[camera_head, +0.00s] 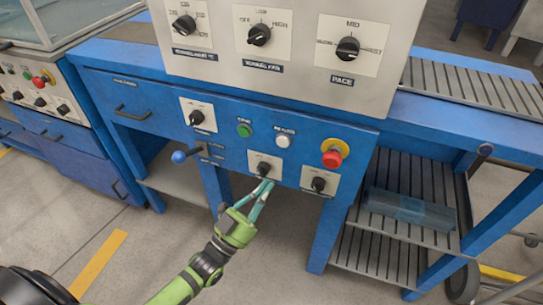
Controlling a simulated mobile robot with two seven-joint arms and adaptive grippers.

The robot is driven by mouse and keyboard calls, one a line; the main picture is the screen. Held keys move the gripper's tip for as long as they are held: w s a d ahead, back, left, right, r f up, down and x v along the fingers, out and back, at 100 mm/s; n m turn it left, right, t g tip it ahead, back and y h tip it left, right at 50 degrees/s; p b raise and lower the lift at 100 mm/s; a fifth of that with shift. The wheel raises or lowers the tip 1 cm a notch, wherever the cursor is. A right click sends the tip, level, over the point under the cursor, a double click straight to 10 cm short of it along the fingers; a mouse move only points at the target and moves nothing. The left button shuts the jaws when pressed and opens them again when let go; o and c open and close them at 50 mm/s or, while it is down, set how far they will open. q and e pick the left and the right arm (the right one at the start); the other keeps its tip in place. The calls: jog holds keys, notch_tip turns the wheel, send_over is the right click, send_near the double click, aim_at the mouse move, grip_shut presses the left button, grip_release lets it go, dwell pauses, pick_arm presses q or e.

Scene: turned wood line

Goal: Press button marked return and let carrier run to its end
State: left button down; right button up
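The blue front panel (222,146) carries a green button (244,129), a white button (282,141) and a red mushroom button (334,152) on a yellow collar. Small labels sit above the green and white buttons, too blurred to read surely, so I cannot tell which is marked return. My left gripper (267,184) comes up from below. Its teal fingers converge, with the tips close together and nothing seen between them. The tips are just under a black knob (264,168), below the white button; contact cannot be told. No carrier can be made out. My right gripper is not in view.
A grey control box (305,90) overhangs above. A slatted lower shelf (390,240) is at right. Open floor lies in front.

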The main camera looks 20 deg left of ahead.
aim_at(283, 142)
pick_arm(q)
notch_tip(283, 142, up, 6)
jog(key=s+m+t+h+b, duration=0.1)
jog(key=s+h, duration=0.1)
jog(key=shift+s+f+m+t+h, duration=0.25)
jog(key=shift+s+m+t+h, duration=0.1)
jog(key=shift+m+t+h, duration=0.05)
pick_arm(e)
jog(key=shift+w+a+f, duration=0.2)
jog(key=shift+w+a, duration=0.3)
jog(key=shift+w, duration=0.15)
pick_arm(q)
jog(key=w+b, duration=0.4)
jog(key=w, duration=0.4)
jog(key=shift+w, duration=0.4)
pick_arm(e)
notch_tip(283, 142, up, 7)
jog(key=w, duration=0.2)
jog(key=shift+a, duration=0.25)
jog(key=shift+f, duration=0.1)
pick_arm(q)
jog(key=shift+w, duration=0.1)
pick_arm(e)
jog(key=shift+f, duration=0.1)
pick_arm(q)
jog(key=shift+w, duration=0.35)
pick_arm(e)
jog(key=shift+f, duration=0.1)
